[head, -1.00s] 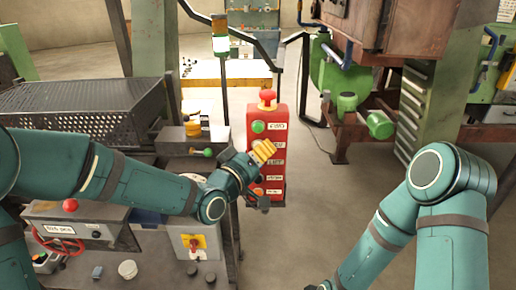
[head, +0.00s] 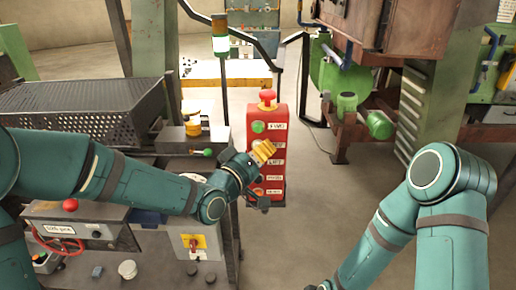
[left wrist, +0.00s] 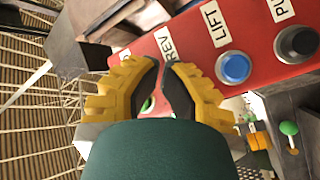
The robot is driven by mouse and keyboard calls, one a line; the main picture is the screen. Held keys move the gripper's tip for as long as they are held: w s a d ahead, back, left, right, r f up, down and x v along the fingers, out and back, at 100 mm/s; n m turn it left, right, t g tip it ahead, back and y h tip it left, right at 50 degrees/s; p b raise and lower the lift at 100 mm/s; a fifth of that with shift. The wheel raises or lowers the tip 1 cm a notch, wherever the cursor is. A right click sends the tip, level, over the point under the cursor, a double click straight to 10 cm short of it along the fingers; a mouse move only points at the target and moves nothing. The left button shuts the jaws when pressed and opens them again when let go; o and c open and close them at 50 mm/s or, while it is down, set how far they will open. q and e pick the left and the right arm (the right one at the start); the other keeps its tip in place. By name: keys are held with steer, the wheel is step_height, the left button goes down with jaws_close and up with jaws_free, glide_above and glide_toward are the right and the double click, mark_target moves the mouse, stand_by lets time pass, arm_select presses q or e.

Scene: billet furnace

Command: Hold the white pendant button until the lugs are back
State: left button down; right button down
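The red pendant box (head: 279,150) stands upright in the middle of the head view, with a red mushroom knob on top, a green button and white labels. In the left wrist view its red face (left wrist: 192,40) carries REV and LIFT labels, a blue button (left wrist: 233,67) and a black button (left wrist: 297,42). My left gripper (head: 263,152) is at the pendant's front face; its yellow fingers (left wrist: 162,68) are nearly together with nothing seen held. Its tips point below the REV label; whether they touch is unclear. I cannot see a white button; the fingers cover that part. I cannot identify the lugs.
A perforated metal basket (head: 85,105) and a grey console (head: 85,222) with a red button stand at the left. Green and rusty machinery (head: 375,25) stands at the right. The floor (head: 310,215) right of the pendant is clear. My right arm is bottom right.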

arm_select(q)
steer(key=shift+s, duration=0.15)
stand_by(0.5)
steer(key=shift+s+b, duration=0.45)
steer(key=shift+s, duration=0.35)
steer(key=s+b, duration=0.1)
steer(key=s, duration=0.4)
steer(key=shift+b, duration=0.3)
